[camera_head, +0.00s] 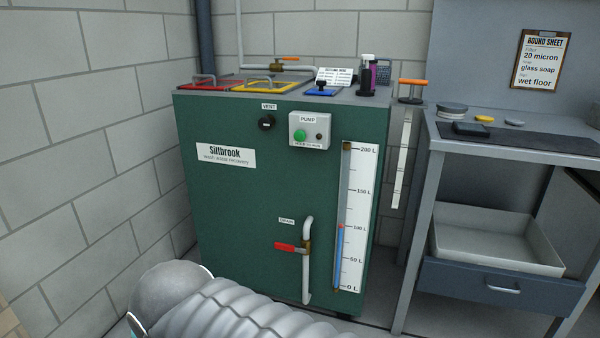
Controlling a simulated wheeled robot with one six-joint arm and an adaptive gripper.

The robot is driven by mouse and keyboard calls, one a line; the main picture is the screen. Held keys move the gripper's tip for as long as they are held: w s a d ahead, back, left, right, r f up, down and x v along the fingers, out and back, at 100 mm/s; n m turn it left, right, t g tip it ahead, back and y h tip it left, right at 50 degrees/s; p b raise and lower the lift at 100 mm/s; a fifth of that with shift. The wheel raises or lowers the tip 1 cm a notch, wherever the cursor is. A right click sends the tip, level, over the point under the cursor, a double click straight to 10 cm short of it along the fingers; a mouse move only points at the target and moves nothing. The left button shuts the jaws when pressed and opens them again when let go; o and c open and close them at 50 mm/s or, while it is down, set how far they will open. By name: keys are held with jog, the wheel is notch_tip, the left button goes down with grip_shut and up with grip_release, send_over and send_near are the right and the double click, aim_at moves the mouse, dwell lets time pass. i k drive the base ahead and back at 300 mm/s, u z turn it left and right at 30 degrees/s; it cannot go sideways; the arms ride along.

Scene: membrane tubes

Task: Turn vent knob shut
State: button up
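The vent knob (266,122) is a small round black knob on the upper front of the green tank cabinet (230,220). A small "VENT" label (269,106) sits just above it. The knob's turn position is too small to tell. My gripper is not in the head view. A grey ribbed part, likely of my own body, fills the bottom edge, well below the knob. Nothing touches the knob.
Right of the knob is a pump box (309,131) with a green button. A drain pipe with a red lever (287,247) and a level gauge (355,220) stand out lower down. A metal workbench (437,150) stands at the right.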

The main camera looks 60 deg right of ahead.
aim_at(265, 122)
jog(key=z, duration=0.5)
jog(key=k, duration=1.1)
jog(key=z, duration=0.7)
jog(key=i, duration=0.25)
jog(key=z, duration=0.3)
jog(key=k, duration=0.6)
jog(key=z, duration=0.1)
jog(key=i, duration=0.65)
jog(key=u, duration=0.65)
jog(key=i, duration=0.7)
jog(key=u, duration=0.75)
